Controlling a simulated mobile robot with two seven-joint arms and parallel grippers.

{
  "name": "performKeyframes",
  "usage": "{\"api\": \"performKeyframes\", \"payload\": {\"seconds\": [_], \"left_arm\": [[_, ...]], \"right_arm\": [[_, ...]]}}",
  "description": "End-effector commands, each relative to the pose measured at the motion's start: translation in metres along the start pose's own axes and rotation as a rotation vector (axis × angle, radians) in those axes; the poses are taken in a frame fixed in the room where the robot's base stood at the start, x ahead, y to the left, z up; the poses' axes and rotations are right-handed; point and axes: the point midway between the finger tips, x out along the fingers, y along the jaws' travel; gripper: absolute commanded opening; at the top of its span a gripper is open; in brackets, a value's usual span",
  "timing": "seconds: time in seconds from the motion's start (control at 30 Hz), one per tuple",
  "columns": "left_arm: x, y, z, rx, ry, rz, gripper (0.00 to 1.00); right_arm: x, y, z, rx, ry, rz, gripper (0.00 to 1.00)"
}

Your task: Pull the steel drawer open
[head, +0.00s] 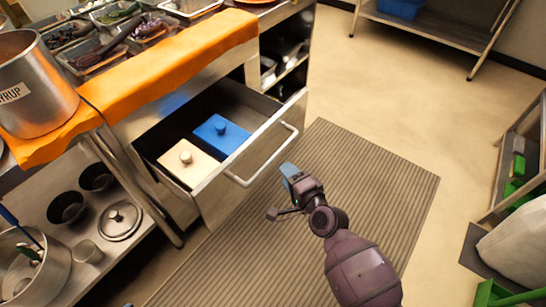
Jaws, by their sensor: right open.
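The steel drawer (246,163) is pulled out from under the counter. Its bar handle (262,160) runs along the front face. Inside the drawer are a blue-lidded container (222,134) and a cream-lidded container (188,163), each with a knob. My right gripper (280,192) is just right of the handle, in front of the drawer, over the striped mat. Its fingers are spread and empty, and it looks apart from the handle. My left gripper is out of view.
An orange cloth (140,80) lies along the counter edge, with a steel syrup pot (35,88) at left. Shelves below hold bowls and a lid (120,220). The striped floor mat (385,185) is clear. A green-stocked shelf (520,150) stands at right.

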Motion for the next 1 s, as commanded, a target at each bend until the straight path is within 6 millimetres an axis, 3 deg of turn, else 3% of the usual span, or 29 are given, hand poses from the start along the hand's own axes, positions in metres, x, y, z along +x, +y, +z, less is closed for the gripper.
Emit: {"api": "performKeyframes", "payload": {"seconds": [0.2, 0.5, 0.7, 1.0], "left_arm": [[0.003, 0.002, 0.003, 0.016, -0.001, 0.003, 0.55], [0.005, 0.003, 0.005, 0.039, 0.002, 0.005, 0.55], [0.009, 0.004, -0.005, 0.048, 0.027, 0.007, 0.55], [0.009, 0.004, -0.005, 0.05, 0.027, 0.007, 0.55]], "right_arm": [[0.035, 0.004, 0.002, 0.003, -0.002, 0.003, 0.43], [0.073, 0.004, 0.001, 0.001, -0.001, 0.005, 0.43], [0.084, 0.003, 0.001, -0.001, 0.0, 0.003, 0.43], [0.086, 0.001, 0.0, -0.002, 0.0, 0.001, 0.43]]}}
